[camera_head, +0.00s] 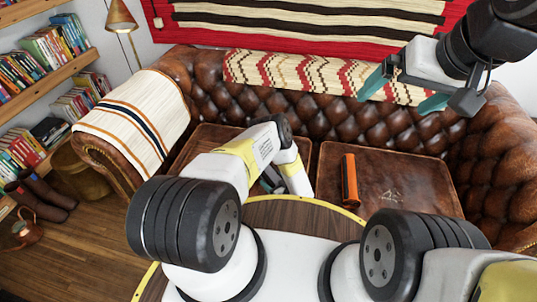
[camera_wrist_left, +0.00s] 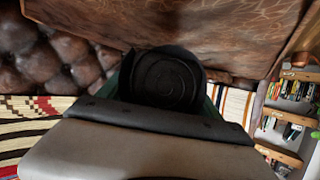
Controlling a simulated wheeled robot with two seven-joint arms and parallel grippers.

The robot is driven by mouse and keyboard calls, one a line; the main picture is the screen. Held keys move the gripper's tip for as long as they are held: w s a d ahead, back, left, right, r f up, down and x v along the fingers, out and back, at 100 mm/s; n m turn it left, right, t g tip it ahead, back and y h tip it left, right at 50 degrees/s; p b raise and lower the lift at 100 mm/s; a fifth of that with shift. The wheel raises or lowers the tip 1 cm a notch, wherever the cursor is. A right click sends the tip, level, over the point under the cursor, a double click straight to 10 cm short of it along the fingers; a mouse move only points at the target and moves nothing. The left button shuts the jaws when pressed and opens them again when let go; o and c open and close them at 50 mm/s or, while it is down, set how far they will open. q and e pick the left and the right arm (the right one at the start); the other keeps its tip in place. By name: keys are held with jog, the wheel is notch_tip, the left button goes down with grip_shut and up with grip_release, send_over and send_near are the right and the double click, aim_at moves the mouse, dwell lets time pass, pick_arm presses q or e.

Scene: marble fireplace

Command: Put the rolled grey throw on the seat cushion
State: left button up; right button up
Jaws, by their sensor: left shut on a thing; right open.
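The rolled grey throw (camera_wrist_left: 168,80) shows end-on in the left wrist view as a dark spiral. My left gripper (camera_head: 270,182) is shut on it, low in front of the sofa seat, mostly hidden behind my left arm in the head view. A brown leather seat cushion (camera_head: 212,134) lies beyond that arm. Brown leather (camera_wrist_left: 190,28) is close to the roll in the wrist view; I cannot tell whether they touch. A second seat cushion (camera_head: 405,175) is on the right. My right gripper (camera_head: 402,88) is open and empty, high in front of the sofa back.
An orange and black cylinder (camera_head: 350,180) lies on the right seat cushion. A patterned blanket (camera_head: 290,72) hangs over the sofa back and a striped one (camera_head: 140,115) over the left armrest. A round wooden table top (camera_head: 290,212) is in front. Bookshelves (camera_head: 45,75) stand at left.

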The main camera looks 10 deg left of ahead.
aim_at(265, 175)
pick_arm(q)
jog(key=w+a, duration=0.1)
jog(key=a, duration=0.1)
jog(key=w+a, duration=0.1)
jog(key=a, duration=0.1)
jog(key=shift+w+f, duration=0.2)
jog(key=shift+w, duration=0.15)
jog(key=f, duration=0.2)
jog(key=a, duration=0.1)
jog(key=shift+w+f, duration=0.25)
jog(key=shift+f, duration=0.15)
jog(key=shift+w+f, duration=0.1)
jog(key=shift+f, duration=0.3)
jog(key=shift+f, duration=0.2)
jog(key=o, duration=1.6)
jog(key=shift+o, duration=0.2)
